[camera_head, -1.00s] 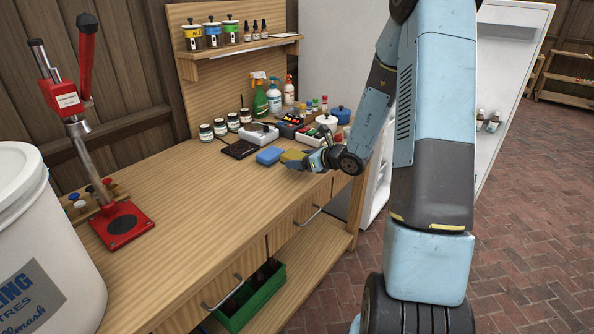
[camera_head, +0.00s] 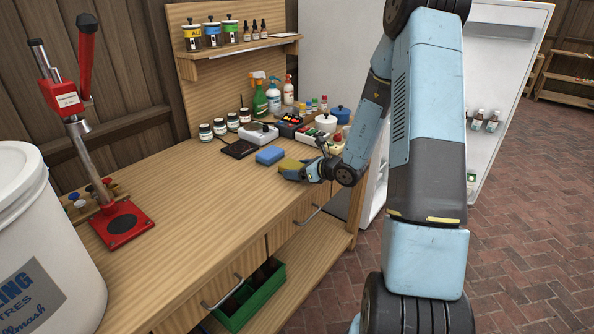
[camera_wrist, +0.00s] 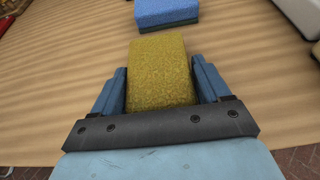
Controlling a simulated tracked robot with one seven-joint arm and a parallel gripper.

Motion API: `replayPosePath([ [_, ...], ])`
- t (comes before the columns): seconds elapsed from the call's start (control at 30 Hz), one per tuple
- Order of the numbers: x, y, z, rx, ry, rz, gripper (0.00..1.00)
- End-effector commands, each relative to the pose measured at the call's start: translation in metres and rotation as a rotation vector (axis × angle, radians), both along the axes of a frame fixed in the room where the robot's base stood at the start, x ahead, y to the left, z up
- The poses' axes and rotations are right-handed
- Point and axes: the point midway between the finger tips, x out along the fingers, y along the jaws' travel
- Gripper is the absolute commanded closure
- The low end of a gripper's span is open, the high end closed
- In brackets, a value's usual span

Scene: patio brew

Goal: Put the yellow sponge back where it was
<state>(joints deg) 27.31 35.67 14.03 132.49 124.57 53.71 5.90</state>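The yellow sponge (camera_wrist: 160,72) lies between the two fingers of my gripper (camera_wrist: 162,88) in the wrist view, with the fingers close along both its sides. In the head view the yellow sponge (camera_head: 290,164) is at the tip of my gripper (camera_head: 292,172), low at the front part of the bench top. I cannot tell whether it touches the wood. A blue sponge (camera_head: 270,155) lies on the bench just beyond and left of it; it also shows ahead of my gripper in the wrist view (camera_wrist: 166,12).
The wooden bench top (camera_head: 200,190) is clear on the left and front. Behind the sponges are a dark flat tray (camera_head: 238,149), a white scale (camera_head: 259,133), small jars and spray bottles (camera_head: 259,98). A red bottle capper (camera_head: 122,222) stands at the left.

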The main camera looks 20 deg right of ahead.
Motion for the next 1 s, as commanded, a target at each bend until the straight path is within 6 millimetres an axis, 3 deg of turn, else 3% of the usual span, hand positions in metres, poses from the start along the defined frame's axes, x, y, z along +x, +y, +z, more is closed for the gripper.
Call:
replayPosePath([
  [0.2,-0.003,0.002,-0.005,-0.002,0.012,0.005,0.02],
  [0.83,-0.006,0.006,-0.002,-0.004,0.017,0.014,0.02],
  [1.0,-0.023,-0.01,0.009,-0.004,0.014,0.008,0.02],
])
